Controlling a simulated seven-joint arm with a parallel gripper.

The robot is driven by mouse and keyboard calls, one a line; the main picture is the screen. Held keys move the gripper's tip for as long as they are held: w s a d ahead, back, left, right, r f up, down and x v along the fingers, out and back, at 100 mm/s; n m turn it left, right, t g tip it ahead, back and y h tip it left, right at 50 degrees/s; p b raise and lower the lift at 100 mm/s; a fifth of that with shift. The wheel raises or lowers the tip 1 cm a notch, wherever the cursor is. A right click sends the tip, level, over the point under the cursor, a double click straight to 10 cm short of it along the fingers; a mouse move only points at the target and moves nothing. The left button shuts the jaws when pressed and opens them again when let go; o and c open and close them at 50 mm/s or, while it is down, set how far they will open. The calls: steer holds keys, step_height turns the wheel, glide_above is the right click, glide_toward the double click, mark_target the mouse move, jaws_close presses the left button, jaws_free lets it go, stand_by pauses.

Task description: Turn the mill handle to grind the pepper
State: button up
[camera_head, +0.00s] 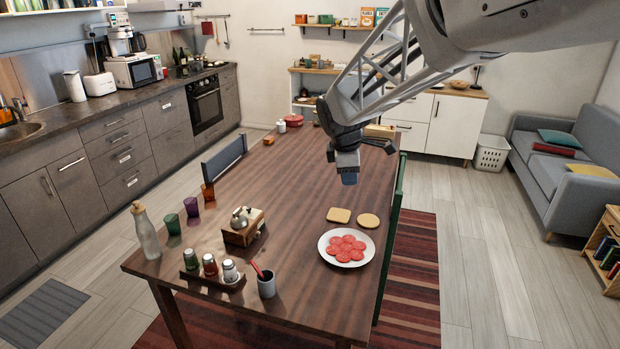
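The mill (236,236) is a small wooden box with a rounded metal top (240,218). It stands upright on the wooden table (300,200), left of the middle. Its handle is too small to make out clearly. My gripper (349,178) hangs from the upper right over the table, pointing down. It is well apart from the mill, above and to the right of it in the picture. Its fingertips are dark blue and close together in this view, and I cannot tell whether they are open. I see nothing held in it.
A rack of shakers (212,272) and a cup (266,285) stand in front of the mill. A bottle (146,232) and coloured glasses (191,207) stand left. A plate of red slices (347,262) and two bread slices (339,215) lie right. The table between mill and gripper is clear.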

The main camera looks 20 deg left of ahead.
steer(key=w+a+f+n, duration=0.3)
steer(key=a+f+n, duration=0.1)
steer(key=a, duration=0.5)
steer(key=w+a+f+n, duration=0.3)
steer(key=a+f, duration=0.1)
steer(key=a, duration=0.6)
steer(key=n+t, duration=0.1)
steer(key=n, duration=0.7)
glide_toward(237, 210)
steer(key=f, duration=0.1)
steer(key=shift+w+d+f+y, duration=0.1)
steer(key=shift+w+d+y, duration=0.1)
steer(key=shift+w+y, duration=0.1)
steer(key=shift+f, duration=0.15)
steer(key=shift+x, duration=3.75)
jaws_close()
